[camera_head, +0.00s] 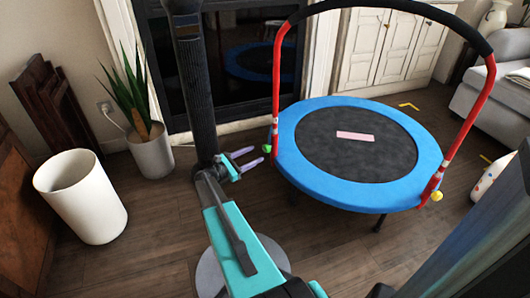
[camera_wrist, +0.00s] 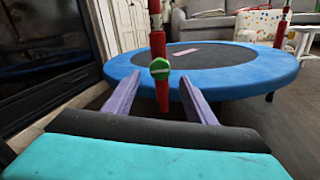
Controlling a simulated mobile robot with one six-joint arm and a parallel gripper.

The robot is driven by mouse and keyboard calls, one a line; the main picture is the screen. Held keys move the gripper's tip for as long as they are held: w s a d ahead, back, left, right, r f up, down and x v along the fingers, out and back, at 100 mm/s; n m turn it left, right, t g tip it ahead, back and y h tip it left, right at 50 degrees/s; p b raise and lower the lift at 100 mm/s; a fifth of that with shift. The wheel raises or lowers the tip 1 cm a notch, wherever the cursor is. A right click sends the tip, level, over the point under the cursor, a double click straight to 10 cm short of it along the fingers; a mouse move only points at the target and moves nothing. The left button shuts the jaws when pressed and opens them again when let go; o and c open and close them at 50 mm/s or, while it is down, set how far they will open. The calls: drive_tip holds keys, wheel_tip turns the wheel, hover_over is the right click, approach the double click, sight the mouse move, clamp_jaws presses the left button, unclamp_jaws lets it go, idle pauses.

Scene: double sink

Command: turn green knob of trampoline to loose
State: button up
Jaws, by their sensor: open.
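The trampoline (camera_head: 300,163) has a blue rim, a dark mat and a red handle frame with a black padded top. Its green knob (camera_head: 267,148) sits low on the left red post. In the wrist view the green knob (camera_wrist: 160,69) is on the front of the red post (camera_wrist: 158,45), straight ahead and between my fingers in the picture. My gripper (camera_head: 254,157) is open and empty, with its two purple fingers pointing at the knob. The fingertips look just short of the knob and apart from it. A yellow knob (camera_head: 436,196) is on the right post.
A white bin (camera_head: 82,197) and a potted plant (camera_head: 150,150) stand to the left. A dark glass-fronted fireplace (camera_head: 235,65) is behind. A grey sofa (camera_head: 495,90) is at the far right. Wooden floor is clear in front of the trampoline.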

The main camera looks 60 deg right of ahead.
sight(264, 150)
drive_tip(key=b+x, duration=0.2)
drive_tip(key=x, duration=0.5)
drive_tip(key=shift+d, duration=0.1)
drive_tip(key=c, duration=1)
drive_tip(key=shift+c, duration=0.2)
